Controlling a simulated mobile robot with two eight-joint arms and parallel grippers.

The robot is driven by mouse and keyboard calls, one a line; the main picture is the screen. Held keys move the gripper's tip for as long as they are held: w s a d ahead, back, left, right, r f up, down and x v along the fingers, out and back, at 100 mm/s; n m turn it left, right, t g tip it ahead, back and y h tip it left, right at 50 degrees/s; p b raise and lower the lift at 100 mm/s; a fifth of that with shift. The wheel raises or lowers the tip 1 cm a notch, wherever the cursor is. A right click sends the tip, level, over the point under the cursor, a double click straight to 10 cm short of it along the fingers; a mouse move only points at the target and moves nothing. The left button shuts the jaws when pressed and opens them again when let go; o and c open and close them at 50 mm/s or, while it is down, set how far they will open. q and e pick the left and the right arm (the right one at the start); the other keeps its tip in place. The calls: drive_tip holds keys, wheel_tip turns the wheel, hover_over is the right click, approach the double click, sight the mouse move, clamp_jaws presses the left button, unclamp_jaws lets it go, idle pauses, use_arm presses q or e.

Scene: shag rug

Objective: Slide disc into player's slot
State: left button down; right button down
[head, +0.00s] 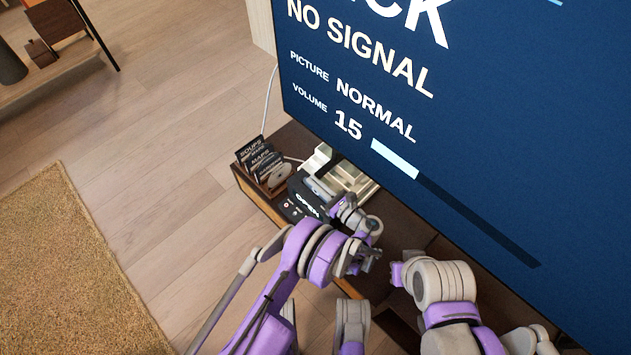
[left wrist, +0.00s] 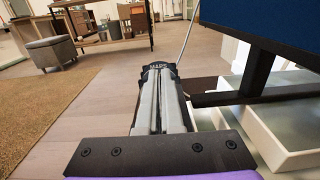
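The player (head: 305,203) is a dark box showing the word OPEN, on the low console under the television. A pale round disc (head: 276,176) shows at the front of the rack of cases just left of the player. My left gripper (head: 316,186) is over the player's back part, with its fingers pointing toward the rack. In the left wrist view its two grey fingers (left wrist: 160,85) lie nearly together, with no object visible between them. The slot is not clearly visible. My right arm (head: 440,285) is at the lower right; its fingers cannot be made out.
Upright labelled cases (head: 258,156) stand in the rack at the console's left end. A pale box-like unit (head: 352,182) sits right of the player. The large television screen (head: 450,120) overhangs the console closely. Wooden floor (head: 150,190) is clear to the left.

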use_arm(q)
drive_tip(key=shift+f, duration=1.1)
drive_tip(key=c, duration=1)
unclamp_jaws()
drive_tip(key=p+v, duration=0.2)
drive_tip(key=v, duration=0.8)
drive_tip(key=shift+s+d, duration=0.25)
drive_tip(key=shift+d, duration=0.05)
drive_tip(key=shift+r, duration=0.1)
